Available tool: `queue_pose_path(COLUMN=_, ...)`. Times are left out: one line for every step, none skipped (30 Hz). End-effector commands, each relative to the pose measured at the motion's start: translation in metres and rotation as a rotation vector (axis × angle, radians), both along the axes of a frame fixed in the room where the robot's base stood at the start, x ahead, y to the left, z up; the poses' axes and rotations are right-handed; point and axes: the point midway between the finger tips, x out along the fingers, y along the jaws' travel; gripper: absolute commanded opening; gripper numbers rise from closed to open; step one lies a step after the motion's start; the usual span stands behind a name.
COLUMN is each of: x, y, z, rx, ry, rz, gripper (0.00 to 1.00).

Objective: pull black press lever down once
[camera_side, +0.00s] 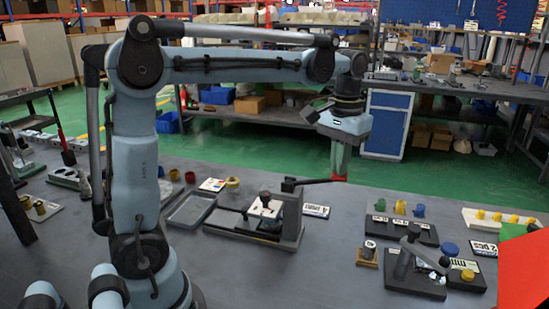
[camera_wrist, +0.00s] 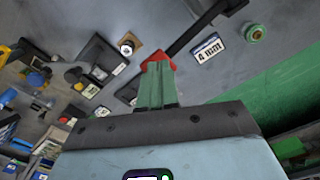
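The black press lever (camera_side: 313,181) reaches out to the right from the top of the press column (camera_side: 291,212). It also shows in the wrist view (camera_wrist: 205,28). A red piece (camera_side: 339,177) is at its outer end, right at my fingertips; I cannot tell whether it belongs to the lever. My gripper (camera_side: 339,172) points down with its green fingers close together, at or just above the lever's end. In the wrist view the fingers (camera_wrist: 157,82) look shut side by side, with red behind their tips. Contact with the lever is unclear.
A grey tray (camera_side: 190,209) lies left of the press. A "4 mm" label plate (camera_side: 316,211) lies right of it. A clamp fixture (camera_side: 415,265), a small round part on a wooden block (camera_side: 368,254), and a rack with coloured knobs (camera_side: 400,228) stand farther right.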

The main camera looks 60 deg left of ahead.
Motion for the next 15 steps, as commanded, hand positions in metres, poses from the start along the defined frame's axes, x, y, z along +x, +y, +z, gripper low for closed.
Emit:
queue_pose_path(x=0.0, y=0.0, z=-0.002, rx=0.0, ry=0.0, rz=0.0, gripper=0.0)
queue_pose_path(x=0.0, y=0.0, z=-0.002, rx=0.0, ry=0.0, rz=0.0, gripper=0.0)
queue_pose_path(x=0.0, y=0.0, z=-0.004, rx=0.001, ry=0.0, rz=0.0, gripper=0.0)
queue_pose_path(x=0.0, y=0.0, z=-0.004, rx=0.001, ry=0.0, rz=0.0, gripper=0.0)
queue_pose_path(x=0.0, y=0.0, z=-0.005, rx=0.001, ry=0.0, rz=0.0, gripper=0.0)
queue_pose_path(x=0.0, y=0.0, z=-0.006, rx=0.001, ry=0.0, rz=0.0, gripper=0.0)
queue_pose_path(x=0.0, y=0.0, z=-0.007, rx=0.001, ry=0.0, rz=0.0, gripper=0.0)
queue_pose_path(x=0.0, y=0.0, z=-0.008, rx=0.001, ry=0.0, rz=0.0, gripper=0.0)
queue_pose_path(x=0.0, y=0.0, z=-0.009, rx=0.001, ry=0.0, rz=0.0, gripper=0.0)
queue_pose_path(x=0.0, y=0.0, z=-0.01, rx=0.001, ry=0.001, rz=0.0, gripper=0.0)
queue_pose_path(x=0.0, y=0.0, z=-0.011, rx=0.001, ry=0.001, rz=0.0, gripper=0.0)
queue_pose_path(x=0.0, y=0.0, z=-0.012, rx=0.001, ry=0.001, rz=0.0, gripper=0.0)
queue_pose_path(x=0.0, y=0.0, z=-0.013, rx=0.001, ry=0.001, rz=0.0, gripper=0.0)
queue_pose_path(x=0.0, y=0.0, z=-0.013, rx=0.001, ry=0.001, rz=0.0, gripper=0.0)
queue_pose_path(x=0.0, y=0.0, z=-0.015, rx=0.001, ry=0.001, rz=0.0, gripper=0.0)
